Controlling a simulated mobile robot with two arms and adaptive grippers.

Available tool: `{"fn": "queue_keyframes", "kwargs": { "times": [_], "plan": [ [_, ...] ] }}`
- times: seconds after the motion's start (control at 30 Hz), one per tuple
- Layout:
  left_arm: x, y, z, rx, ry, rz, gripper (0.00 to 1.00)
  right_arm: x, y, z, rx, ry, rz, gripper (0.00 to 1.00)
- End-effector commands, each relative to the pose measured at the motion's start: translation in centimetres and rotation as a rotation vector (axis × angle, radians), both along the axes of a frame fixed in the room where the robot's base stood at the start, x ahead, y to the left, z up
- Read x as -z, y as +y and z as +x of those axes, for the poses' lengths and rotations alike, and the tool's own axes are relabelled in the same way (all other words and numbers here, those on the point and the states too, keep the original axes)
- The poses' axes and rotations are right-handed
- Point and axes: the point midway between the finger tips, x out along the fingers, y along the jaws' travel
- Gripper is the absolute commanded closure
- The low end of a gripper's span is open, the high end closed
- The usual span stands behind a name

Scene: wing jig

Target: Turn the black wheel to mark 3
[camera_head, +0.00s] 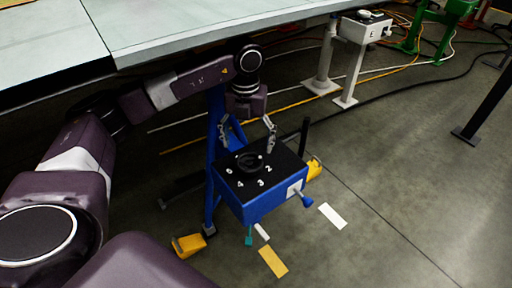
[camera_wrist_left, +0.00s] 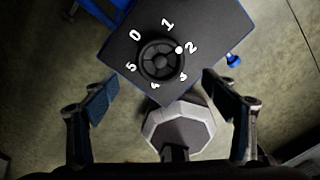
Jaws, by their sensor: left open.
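The black wheel (camera_head: 250,161) sits on the dark top of a blue box (camera_head: 262,205) on a blue stand. Numbers are marked around it. In the left wrist view the wheel (camera_wrist_left: 161,61) shows spokes and a white dot on its rim, beside the mark 2 (camera_wrist_left: 191,48). The mark 3 (camera_wrist_left: 183,77) lies just below that, partly hard to read. My left gripper (camera_head: 247,136) is open above the box, its fingers apart on either side of the wheel's far side. My right gripper is not in view.
A large grey surface (camera_head: 220,25) spans the top left, above my left arm. A blue knob (camera_head: 307,201) sticks out of the box's right side. Yellow blocks (camera_head: 188,244) lie by the stand's feet. Cables (camera_head: 300,100) run across the floor behind. The floor at right is mostly clear.

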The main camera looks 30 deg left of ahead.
Motion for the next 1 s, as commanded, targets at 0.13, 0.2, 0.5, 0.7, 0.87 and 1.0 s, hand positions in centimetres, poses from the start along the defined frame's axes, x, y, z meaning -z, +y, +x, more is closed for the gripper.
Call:
{"fn": "queue_keyframes", "kwargs": {
  "times": [0.13,0.2,0.5,0.7,0.87,1.0],
  "plan": [
    [1.3,0.1,-0.1,0.01,0.0,0.01,0.21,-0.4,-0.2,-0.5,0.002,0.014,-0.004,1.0],
    [2.4,0.1,-0.1,0.008,0.001,0.009,0.21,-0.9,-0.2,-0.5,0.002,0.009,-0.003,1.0],
    [6.7,0.1,-0.1,0.007,-0.001,0.007,0.21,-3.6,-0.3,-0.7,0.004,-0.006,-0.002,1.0],
    [7.5,0.1,0.0,0.006,-0.004,0.007,0.21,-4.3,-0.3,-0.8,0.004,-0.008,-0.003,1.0],
    [7.5,0.1,0.0,0.006,-0.003,0.007,0.21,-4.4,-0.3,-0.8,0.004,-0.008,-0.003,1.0],
    [7.5,0.1,0.0,0.006,-0.003,0.007,0.31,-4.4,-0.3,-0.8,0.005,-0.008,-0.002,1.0]
  ]
}}
